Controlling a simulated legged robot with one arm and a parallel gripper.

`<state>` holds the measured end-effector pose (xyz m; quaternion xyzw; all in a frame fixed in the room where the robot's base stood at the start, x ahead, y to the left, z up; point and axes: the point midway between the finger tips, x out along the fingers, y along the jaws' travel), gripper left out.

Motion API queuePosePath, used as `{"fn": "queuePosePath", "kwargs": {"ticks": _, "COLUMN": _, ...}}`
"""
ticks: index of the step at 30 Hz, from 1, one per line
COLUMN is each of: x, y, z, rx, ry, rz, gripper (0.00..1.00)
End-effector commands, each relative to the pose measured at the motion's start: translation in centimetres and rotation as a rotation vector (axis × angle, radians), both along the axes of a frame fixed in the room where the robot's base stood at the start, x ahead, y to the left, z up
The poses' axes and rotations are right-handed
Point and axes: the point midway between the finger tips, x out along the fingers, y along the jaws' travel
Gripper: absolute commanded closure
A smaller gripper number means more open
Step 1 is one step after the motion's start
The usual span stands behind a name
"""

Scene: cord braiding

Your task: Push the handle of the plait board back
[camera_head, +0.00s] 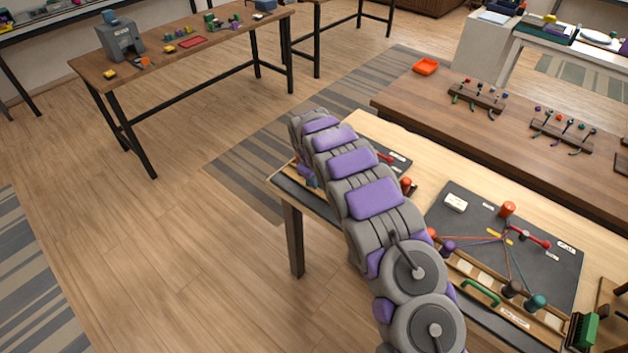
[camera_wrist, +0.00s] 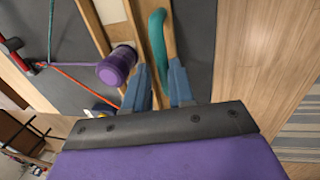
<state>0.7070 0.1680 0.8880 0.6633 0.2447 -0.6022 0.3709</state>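The plait board (camera_head: 549,262) is a dark panel on the light wooden table, with coloured cords, pegs and a wooden bar along its near side. A green handle (camera_head: 480,291) lies along that bar. In the wrist view a teal-green handle (camera_wrist: 157,35) runs down to my gripper (camera_wrist: 160,64). Its blue fingers stand apart, with the handle's near end between or just beyond their tips. I cannot tell if they touch it. A purple peg (camera_wrist: 117,65) is left of the fingers. In the head view my gripper is hidden behind my arm.
A red lever (camera_head: 527,237), an orange peg (camera_head: 507,209) and a teal peg (camera_head: 535,302) are on the board. A green brush (camera_head: 584,329) lies at the right. A brown table (camera_head: 450,130) with peg racks stands behind. The floor at left is clear.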

Motion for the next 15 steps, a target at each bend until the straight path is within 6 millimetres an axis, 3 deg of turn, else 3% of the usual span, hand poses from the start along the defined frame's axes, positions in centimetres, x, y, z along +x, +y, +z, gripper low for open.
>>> {"fn": "queuePosePath", "kwargs": {"ticks": 5, "x": -0.13, "y": -0.04, "z": 0.08, "rx": 0.000, "ry": 0.000, "rz": -0.001, "gripper": 0.61}}
{"fn": "queuePosePath", "kwargs": {"ticks": 15, "x": -0.24, "y": 0.14, "z": 0.33, "rx": -0.001, "ry": 0.001, "rz": 0.000, "gripper": 0.60}}
